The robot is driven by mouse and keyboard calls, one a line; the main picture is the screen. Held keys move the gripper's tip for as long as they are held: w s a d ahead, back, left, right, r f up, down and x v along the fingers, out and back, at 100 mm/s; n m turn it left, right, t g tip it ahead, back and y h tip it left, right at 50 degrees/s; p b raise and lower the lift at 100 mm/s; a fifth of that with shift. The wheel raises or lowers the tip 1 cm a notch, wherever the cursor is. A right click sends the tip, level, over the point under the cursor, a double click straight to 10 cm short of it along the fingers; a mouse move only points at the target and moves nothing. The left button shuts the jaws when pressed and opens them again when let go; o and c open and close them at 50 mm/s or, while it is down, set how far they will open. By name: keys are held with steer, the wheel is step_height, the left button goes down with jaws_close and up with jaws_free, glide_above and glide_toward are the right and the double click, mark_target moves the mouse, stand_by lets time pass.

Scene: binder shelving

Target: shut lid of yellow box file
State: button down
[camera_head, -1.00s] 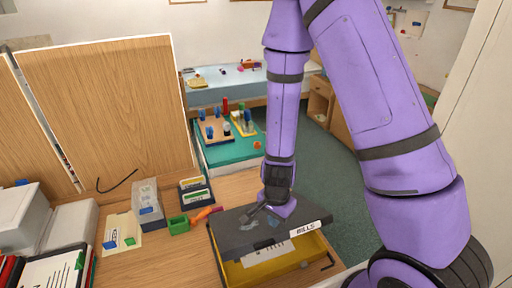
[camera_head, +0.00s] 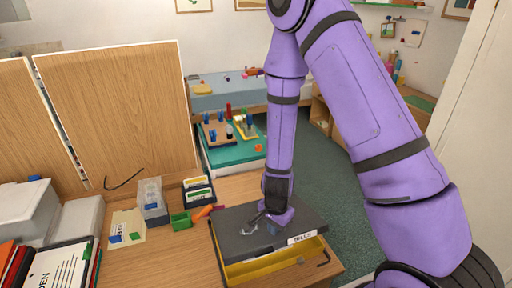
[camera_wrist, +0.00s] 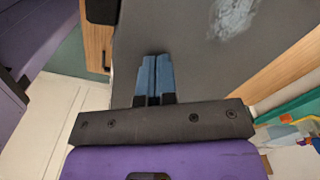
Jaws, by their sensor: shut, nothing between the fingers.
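The yellow box file (camera_head: 275,266) lies on the wooden desk near its front right corner. Its dark grey lid (camera_head: 240,244) carries a white label reading BILLS and lies low over the box. In the wrist view the shut fingers (camera_wrist: 155,78) point at the grey lid (camera_wrist: 190,50), which has a pale scuff. Exact contact is unclear.
A green block (camera_head: 181,221), an orange piece (camera_head: 202,213) and a card box (camera_head: 198,190) stand left of the box file. A clear holder (camera_head: 152,202) and papers lie further left.

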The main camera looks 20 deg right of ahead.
steer(key=shift+s+f, duration=0.3)
steer(key=shift+f, duration=0.55)
steer(key=shift+s+f, duration=0.25)
steer(key=shift+f, duration=0.55)
steer(key=shift+s+f, duration=0.2)
steer(key=shift+f, duration=1.3)
steer(key=shift+r, duration=4.5)
steer(key=shift+r, duration=0.1)
